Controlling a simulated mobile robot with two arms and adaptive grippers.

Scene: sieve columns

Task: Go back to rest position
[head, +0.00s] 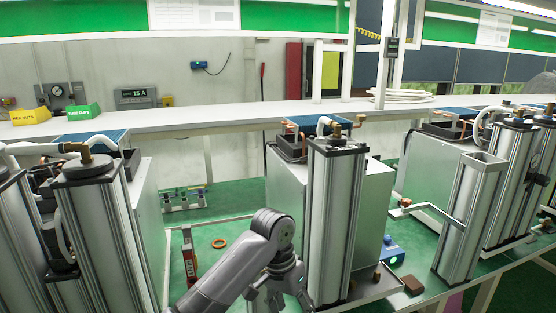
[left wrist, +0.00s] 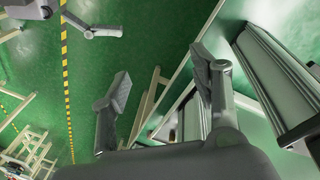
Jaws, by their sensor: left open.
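My left arm reaches in from the bottom of the head view, and its gripper (head: 278,290) hangs low, just left of the tall silver sieve column (head: 332,220) in the middle. I cannot tell whether it touches the column. In the left wrist view my left gripper (left wrist: 160,88) has its two fingers spread well apart, with nothing between them. Silver column profiles (left wrist: 272,75) stand to the right of the fingers there. My right gripper is not visible in the head view.
More columns stand at the left (head: 95,225) and right (head: 470,215). An orange ring (head: 219,243) and a red-and-black tool (head: 189,255) lie left of my arm. A blue box (head: 392,251) sits right of the middle column. A white shelf (head: 230,113) runs behind, with yellow (head: 30,116) and green (head: 84,112) bins.

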